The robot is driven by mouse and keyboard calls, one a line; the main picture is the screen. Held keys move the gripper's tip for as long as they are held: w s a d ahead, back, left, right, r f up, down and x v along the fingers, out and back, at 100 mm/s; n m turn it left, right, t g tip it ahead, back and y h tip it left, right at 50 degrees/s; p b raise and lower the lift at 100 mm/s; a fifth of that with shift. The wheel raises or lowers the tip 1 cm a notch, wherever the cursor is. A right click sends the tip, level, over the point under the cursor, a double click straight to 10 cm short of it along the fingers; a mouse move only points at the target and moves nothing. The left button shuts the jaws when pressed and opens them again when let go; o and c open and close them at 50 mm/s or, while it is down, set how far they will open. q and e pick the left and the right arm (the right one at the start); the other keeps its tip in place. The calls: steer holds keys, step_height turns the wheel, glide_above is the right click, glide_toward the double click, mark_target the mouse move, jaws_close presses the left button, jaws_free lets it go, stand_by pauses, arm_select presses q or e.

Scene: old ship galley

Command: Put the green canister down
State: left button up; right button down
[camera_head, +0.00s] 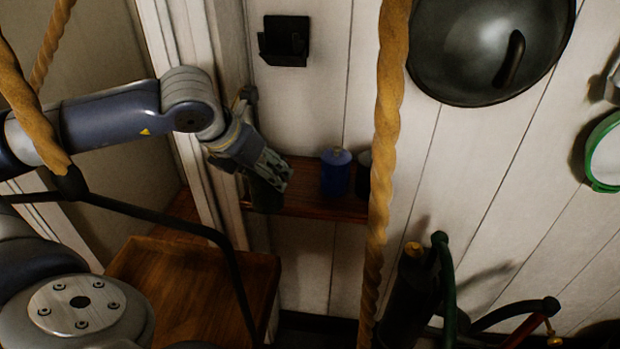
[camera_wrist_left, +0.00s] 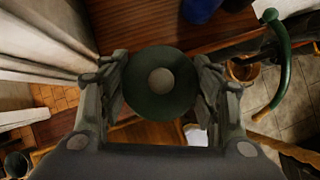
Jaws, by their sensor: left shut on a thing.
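The green canister (camera_wrist_left: 160,97) is dark green with a pale round knob on its top. It sits between the two fingers of my left gripper (camera_wrist_left: 161,85), which is shut on it. In the head view my left gripper (camera_head: 268,176) hides most of the canister (camera_head: 265,196), and it is at the left end of a wooden shelf (camera_head: 300,207). I cannot tell whether the canister touches the shelf. My right gripper does not show in either view.
A blue canister (camera_head: 336,172) stands on the shelf, with a dark one (camera_head: 363,173) right of it, partly behind a hanging rope (camera_head: 388,130). A wooden surface (camera_head: 195,285) lies lower left. A dark bottle (camera_head: 410,290) stands lower right.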

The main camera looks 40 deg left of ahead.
arm_select(q)
steer(key=w+a+f+p, duration=0.1)
steer(key=w+a+p, duration=0.1)
steer(key=w+a, duration=0.1)
steer(key=w+a+f+p, duration=0.2)
steer(key=w+p, duration=0.1)
steer(key=w, duration=0.3)
steer(key=w+a+f+p, duration=0.2)
steer(key=w+a, duration=0.1)
steer(key=w, duration=0.1)
steer(key=shift+w+a, duration=0.2)
steer(key=shift+a, duration=0.15)
steer(key=shift+s+f, duration=0.1)
steer(key=o, duration=1.4)
